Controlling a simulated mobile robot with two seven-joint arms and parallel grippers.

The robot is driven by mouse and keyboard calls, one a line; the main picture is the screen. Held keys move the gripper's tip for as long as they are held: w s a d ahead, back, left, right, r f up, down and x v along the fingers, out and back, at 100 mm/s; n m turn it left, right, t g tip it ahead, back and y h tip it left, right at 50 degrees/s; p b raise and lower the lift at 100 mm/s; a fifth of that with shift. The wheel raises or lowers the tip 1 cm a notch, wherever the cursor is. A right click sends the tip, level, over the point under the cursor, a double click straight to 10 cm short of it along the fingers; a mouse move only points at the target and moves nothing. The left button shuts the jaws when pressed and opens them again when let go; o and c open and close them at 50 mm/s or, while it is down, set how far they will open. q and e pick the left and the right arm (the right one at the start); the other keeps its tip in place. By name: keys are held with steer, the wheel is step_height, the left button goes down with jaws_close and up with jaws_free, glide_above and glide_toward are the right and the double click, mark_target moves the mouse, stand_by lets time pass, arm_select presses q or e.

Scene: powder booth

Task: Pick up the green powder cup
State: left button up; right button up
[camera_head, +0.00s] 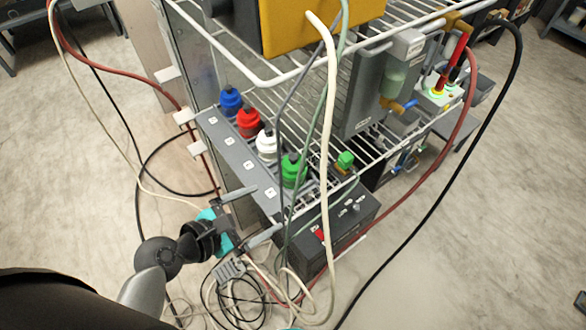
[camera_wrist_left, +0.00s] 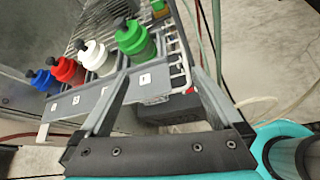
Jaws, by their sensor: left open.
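The green powder cup (camera_head: 293,172) stands upright at the near end of a row of cups on the rack shelf, behind a grey numbered strip. It has a dark cap. In the left wrist view the green cup (camera_wrist_left: 135,40) stands beyond the fingertips. My left gripper (camera_head: 269,207) is open and empty, in front of and a little below the cup, apart from it. Both of its fingers show in the left wrist view (camera_wrist_left: 160,72), spread apart.
White (camera_head: 267,143), red (camera_head: 249,122) and blue (camera_head: 231,100) cups stand in the same row. A cream hose (camera_head: 331,120) and thin cables hang in front of the rack, close to the green cup. A dark control box (camera_head: 335,228) sits below. Tangled cables lie below the gripper.

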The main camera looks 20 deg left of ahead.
mark_target(284, 175)
arm_select(q)
steer(key=w+n, duration=0.1)
steer(key=w, duration=0.2)
steer(key=w+d+f+n+t, duration=0.1)
steer(key=w+n, duration=0.1)
steer(key=w, duration=0.1)
steer(key=w+n, duration=0.2)
steer(key=w, duration=0.1)
steer(key=shift+w+d+f+t+b, duration=0.15)
steer(key=shift+w+f+t+b, duration=0.15)
steer(key=shift+t, duration=0.1)
steer(key=shift+y, duration=0.3)
steer(key=shift+b+x, duration=0.45)
steer(key=shift+x, duration=2.15)
steer(key=shift+d+r, duration=0.1)
steer(key=shift+d, duration=0.1)
steer(key=shift+c, duration=0.4)
steer(key=c, duration=1.1)
